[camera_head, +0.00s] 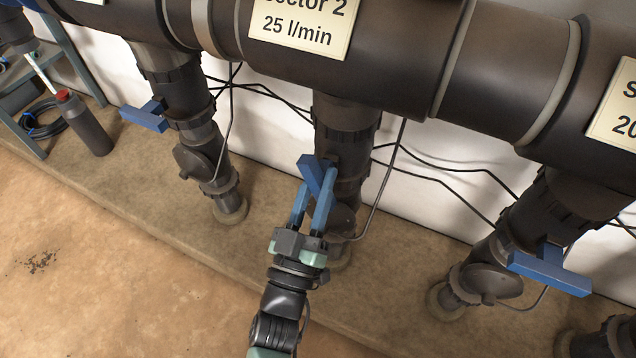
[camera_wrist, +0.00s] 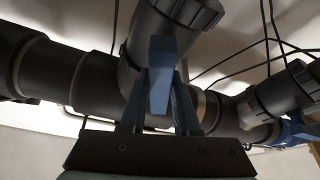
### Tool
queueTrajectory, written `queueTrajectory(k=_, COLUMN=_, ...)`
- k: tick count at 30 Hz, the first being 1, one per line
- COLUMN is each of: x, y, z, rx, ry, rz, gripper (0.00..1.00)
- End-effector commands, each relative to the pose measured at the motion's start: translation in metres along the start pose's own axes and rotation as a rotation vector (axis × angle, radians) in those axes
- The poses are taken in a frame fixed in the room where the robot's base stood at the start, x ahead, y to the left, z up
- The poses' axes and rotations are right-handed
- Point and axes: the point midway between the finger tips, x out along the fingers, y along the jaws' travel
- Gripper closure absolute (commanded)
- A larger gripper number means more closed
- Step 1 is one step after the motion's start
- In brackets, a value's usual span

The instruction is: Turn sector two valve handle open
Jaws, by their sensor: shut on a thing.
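The sector two valve handle (camera_head: 316,174) is a blue bar on the dark vertical pipe (camera_head: 345,120) under the "sector 2, 25 l/min" label (camera_head: 303,22). My gripper (camera_head: 318,190) reaches it from below, its two blue fingers closed on the handle. In the wrist view the handle (camera_wrist: 161,75) stands between the fingers of my gripper (camera_wrist: 160,95). The handle looks tilted relative to the neighbouring handles, pointing out toward my gripper. The valve body behind it is partly hidden by the handle and fingers.
Similar blue handles sit on the left pipe (camera_head: 146,115) and the right pipe (camera_head: 549,269), both lying crosswise. Thin black cables (camera_head: 440,156) run along the wall. A dark bottle with a red cap (camera_head: 84,124) stands at the left on the ledge. The floor (camera_head: 120,270) at front left is mostly clear.

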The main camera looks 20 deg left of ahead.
Motion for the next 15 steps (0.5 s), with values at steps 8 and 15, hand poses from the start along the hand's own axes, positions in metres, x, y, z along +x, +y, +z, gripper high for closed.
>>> queueTrajectory(k=8, x=0.0, y=0.0002, z=0.0004, rx=0.194, ry=-0.003, rz=0.08, gripper=1.0)
queueTrajectory(k=15, x=0.0, y=0.0002, z=0.0, rx=0.294, ry=-0.001, rz=0.122, gripper=1.0)
